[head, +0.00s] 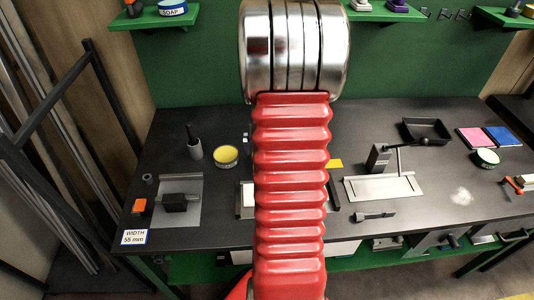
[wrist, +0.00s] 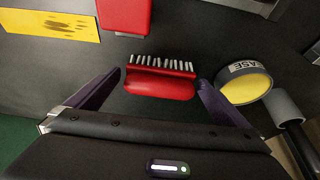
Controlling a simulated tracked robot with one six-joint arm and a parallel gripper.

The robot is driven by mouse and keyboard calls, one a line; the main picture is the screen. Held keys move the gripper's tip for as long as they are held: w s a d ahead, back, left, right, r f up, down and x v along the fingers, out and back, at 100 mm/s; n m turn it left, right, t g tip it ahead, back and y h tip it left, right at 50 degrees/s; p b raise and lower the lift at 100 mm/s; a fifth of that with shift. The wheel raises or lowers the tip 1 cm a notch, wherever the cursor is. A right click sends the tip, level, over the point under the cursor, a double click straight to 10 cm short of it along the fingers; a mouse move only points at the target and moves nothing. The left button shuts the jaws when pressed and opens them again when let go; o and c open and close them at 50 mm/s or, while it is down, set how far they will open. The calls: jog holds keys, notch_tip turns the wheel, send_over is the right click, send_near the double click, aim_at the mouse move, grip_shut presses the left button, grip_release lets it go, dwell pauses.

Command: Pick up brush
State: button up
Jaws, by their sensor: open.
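The brush (wrist: 160,84) has a red body and a row of white bristles. In the wrist view it lies on the dark bench top, bristles toward the top of the picture. My gripper (wrist: 160,77) is open and empty, with one purple finger on each side of the brush and a gap on both sides. The picture does not clearly show how far the fingertips are above the bench. In the head view my red arm hides both the brush and the gripper.
A yellow-topped grease tin (wrist: 246,84) sits close beside the right finger, with a grey cup (wrist: 286,104) beyond it. A yellow marked card (wrist: 52,24) and a red object (wrist: 124,16) are farther up. In the head view, a dustpan (head: 426,130) lies right of my arm.

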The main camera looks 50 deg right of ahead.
jog(key=shift+x, duration=1.1)
jog(key=c, duration=1.1)
jog(key=shift+r, duration=0.15)
notch_tip(320, 180, up, 10)
jog(key=shift+f, duration=0.1)
